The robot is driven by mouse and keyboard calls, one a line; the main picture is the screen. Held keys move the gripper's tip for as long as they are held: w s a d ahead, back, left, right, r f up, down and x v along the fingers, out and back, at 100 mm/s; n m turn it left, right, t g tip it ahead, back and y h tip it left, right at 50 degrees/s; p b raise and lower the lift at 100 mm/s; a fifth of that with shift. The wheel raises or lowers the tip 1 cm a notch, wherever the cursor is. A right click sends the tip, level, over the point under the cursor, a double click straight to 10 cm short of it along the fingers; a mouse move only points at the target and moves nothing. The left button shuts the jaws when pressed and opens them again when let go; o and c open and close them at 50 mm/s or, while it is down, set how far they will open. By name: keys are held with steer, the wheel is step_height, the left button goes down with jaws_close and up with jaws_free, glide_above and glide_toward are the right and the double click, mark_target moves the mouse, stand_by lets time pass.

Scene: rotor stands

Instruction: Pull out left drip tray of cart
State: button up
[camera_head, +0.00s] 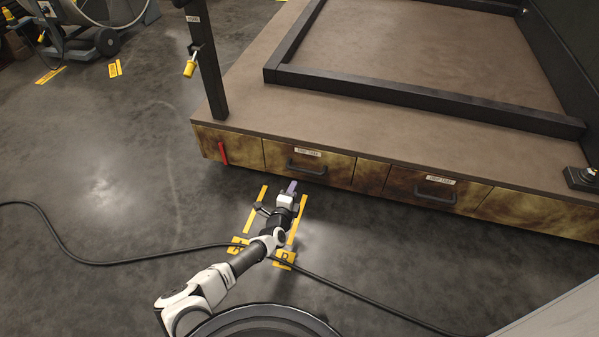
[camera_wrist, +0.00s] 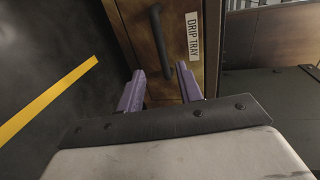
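The left drip tray (camera_head: 342,167) is a brown, stained drawer in the cart's front face, flush with its neighbours. Its dark bar handle (camera_head: 306,169) sits below a white label. In the wrist view, the tray front (camera_wrist: 129,18) carries the handle (camera_wrist: 158,34) and the "DRIP TRAY" label (camera_wrist: 194,37). My gripper (camera_head: 291,188) is just in front of the handle and slightly below it in the head view. In the wrist view, its purple fingers (camera_wrist: 161,84) are apart, with the handle's near end between or just beyond the tips. Contact cannot be told.
The right drip tray (camera_head: 418,187) is also shut in the cart (camera_head: 235,112). A red handle (camera_head: 222,153) hangs at the cart's left. Yellow floor marks (camera_head: 249,220) lie under my arm.

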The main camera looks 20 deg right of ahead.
mark_target(302, 171)
steer(key=shift+b+x, duration=2.85)
steer(key=shift+x, duration=3.6)
steer(key=shift+d, duration=0.1)
steer(key=shift+c, duration=0.4)
jaws_close()
